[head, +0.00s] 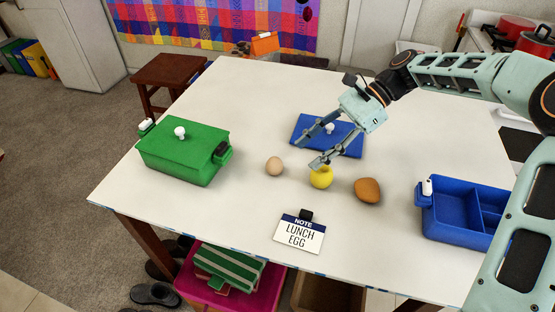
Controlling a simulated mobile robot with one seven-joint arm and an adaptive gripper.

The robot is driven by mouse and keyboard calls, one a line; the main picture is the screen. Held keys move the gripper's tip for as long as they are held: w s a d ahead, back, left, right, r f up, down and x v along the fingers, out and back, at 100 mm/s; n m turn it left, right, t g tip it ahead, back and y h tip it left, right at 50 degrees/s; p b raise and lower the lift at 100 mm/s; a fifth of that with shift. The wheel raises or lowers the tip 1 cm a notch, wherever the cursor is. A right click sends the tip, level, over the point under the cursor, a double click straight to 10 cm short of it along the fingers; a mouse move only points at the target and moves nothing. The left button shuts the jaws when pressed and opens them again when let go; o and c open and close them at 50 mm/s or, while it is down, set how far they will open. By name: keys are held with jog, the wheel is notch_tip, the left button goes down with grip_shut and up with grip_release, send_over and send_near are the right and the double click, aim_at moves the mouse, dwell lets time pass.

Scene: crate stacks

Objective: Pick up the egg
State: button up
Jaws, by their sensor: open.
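The egg (274,166) is a small pale-brown oval lying on the white table, left of a yellow round fruit. My gripper (310,152) hangs above the table, its two fingers spread apart with nothing between them. One fingertip is near the top of the yellow fruit (321,178); I cannot tell if they touch. The egg is to the left of and below the fingertips in the picture, apart from them. A note card (299,236) reading "LUNCH EGG" stands at the front of the table.
A brown roundish item (367,190) lies right of the yellow fruit. A closed green box (183,153) stands at left, an open blue compartment box (452,211) at right. A blue lid (346,140) with a white knob lies behind my gripper. The white table (240,105) is clear at the back left.

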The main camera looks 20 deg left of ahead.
aim_at(278, 159)
jog(key=shift+w+a+f+m+g+y, duration=0.1)
jog(key=shift+w+a+m+g+y, duration=0.15)
jog(key=shift+w+y, duration=0.3)
jog(key=shift+w+a+m+g+y, duration=0.15)
jog(key=shift+w+a+m+y, duration=0.15)
jog(key=shift+w, duration=0.45)
jog(key=x, duration=0.5)
jog(key=shift+s+a+f, duration=0.15)
jog(key=shift+s+a, duration=0.05)
jog(key=shift+a, duration=0.05)
jog(key=x, duration=0.5)
jog(key=shift+w+a+p, duration=0.25)
jog(key=shift+w+p, duration=0.05)
jog(key=shift+p, duration=0.05)
jog(key=shift+c, duration=0.4)
jog(key=c, duration=1.1)
